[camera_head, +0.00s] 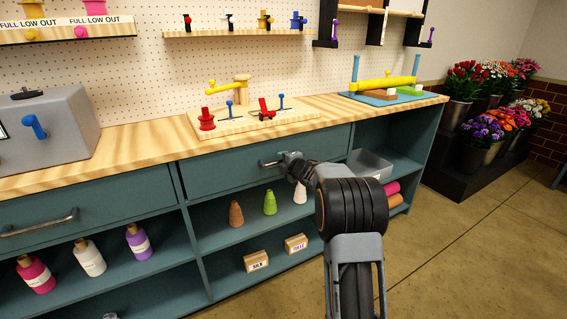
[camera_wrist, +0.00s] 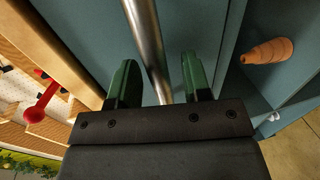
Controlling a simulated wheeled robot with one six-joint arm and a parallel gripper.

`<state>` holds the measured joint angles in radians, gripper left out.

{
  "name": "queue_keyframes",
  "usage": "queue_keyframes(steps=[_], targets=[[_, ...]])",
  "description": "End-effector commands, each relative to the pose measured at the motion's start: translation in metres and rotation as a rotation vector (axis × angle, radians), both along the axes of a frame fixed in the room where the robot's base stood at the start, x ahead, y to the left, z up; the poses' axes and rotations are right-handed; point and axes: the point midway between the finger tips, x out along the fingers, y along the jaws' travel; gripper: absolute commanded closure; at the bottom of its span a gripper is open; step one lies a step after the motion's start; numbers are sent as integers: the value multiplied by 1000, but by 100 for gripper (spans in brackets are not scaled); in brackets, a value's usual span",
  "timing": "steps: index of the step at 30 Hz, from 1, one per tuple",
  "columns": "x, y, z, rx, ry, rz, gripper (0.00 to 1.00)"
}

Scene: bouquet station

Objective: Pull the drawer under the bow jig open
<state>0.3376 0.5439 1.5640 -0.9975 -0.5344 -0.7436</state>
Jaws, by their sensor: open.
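The bow jig (camera_head: 250,122) is a pale wooden board with red, blue and yellow pegs on the wooden counter. The teal drawer (camera_head: 222,174) lies under it, its front looking flush with the cabinet. Its metal bar handle (camera_head: 268,163) is partly hidden by my gripper (camera_head: 292,166). In the wrist view, the handle (camera_wrist: 148,45) runs between the two green fingers of my gripper (camera_wrist: 160,72). The fingers are open, with gaps on both sides of the bar.
Another drawer with a handle (camera_head: 40,225) is at the left. Open shelves below hold cones (camera_head: 269,203), small boxes (camera_head: 256,261) and bottles (camera_head: 138,241). A grey bin (camera_head: 371,164) sits on the right shelf. The floor (camera_head: 450,240) in front is clear.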

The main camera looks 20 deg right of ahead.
Motion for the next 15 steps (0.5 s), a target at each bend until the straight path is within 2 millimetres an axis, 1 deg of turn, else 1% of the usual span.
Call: queue_keyframes(steps=[3,11,15], targets=[[3,1,-1,-1,0,0,56],[4,0,-1,0,0,-1,56],[4,0,-1,0,0,-1,68]])
